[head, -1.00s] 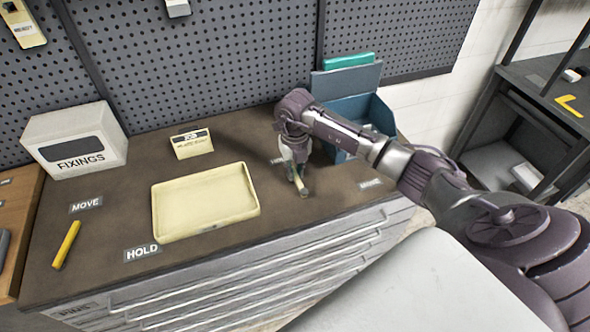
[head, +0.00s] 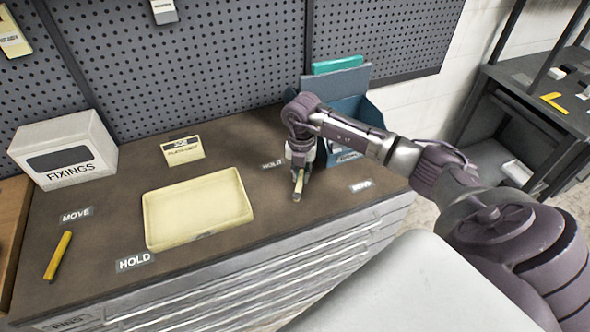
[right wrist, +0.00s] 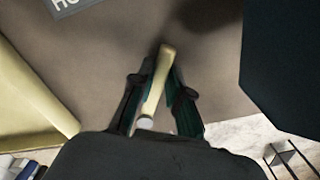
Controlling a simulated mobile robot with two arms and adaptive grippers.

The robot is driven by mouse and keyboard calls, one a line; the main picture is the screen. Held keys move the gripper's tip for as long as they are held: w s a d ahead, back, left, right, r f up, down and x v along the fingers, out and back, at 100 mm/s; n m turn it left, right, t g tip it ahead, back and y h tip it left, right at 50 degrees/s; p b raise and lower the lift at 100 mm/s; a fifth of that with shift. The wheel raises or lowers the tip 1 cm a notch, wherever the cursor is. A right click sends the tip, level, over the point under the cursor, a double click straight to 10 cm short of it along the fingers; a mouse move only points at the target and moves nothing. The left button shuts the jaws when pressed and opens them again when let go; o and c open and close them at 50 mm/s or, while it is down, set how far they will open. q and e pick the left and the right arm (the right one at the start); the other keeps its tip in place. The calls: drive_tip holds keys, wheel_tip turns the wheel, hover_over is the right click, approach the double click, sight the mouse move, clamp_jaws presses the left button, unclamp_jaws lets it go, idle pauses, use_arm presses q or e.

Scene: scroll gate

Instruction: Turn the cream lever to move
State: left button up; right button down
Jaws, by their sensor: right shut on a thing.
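The cream lever (head: 297,188) lies on the brown bench top between a HOLD label (head: 272,164) on its left and a MOVE label (head: 361,185) on its right. My right gripper (head: 299,180) comes down from above and is shut on the lever, partly hiding it. In the right wrist view the cream lever (right wrist: 156,85) runs between the two fingers (right wrist: 157,96), with a pale round end near the palm. Part of the HOLD label (right wrist: 70,4) shows there at the top left. My left gripper is not in view.
A yellow lever (head: 58,255) lies at the left, with its own MOVE (head: 76,215) and HOLD (head: 135,261) labels. A cream tray (head: 149,222), a small sign (head: 183,150) and a FIXINGS box (head: 62,150) stand on the bench. A blue bin (head: 350,105) is behind my right gripper.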

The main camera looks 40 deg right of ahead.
drive_tip(key=shift+s+d+m, duration=0.25)
drive_tip(key=shift+s+m, duration=0.05)
drive_tip(key=shift+m, duration=0.35)
drive_tip(key=shift+s+d+m, duration=0.25)
drive_tip(key=shift+m, duration=0.4)
drive_tip(key=c, duration=1.1)
unclamp_jaws()
wheel_tip(320, 180, up, 12)
drive_tip(key=shift+r, duration=0.1)
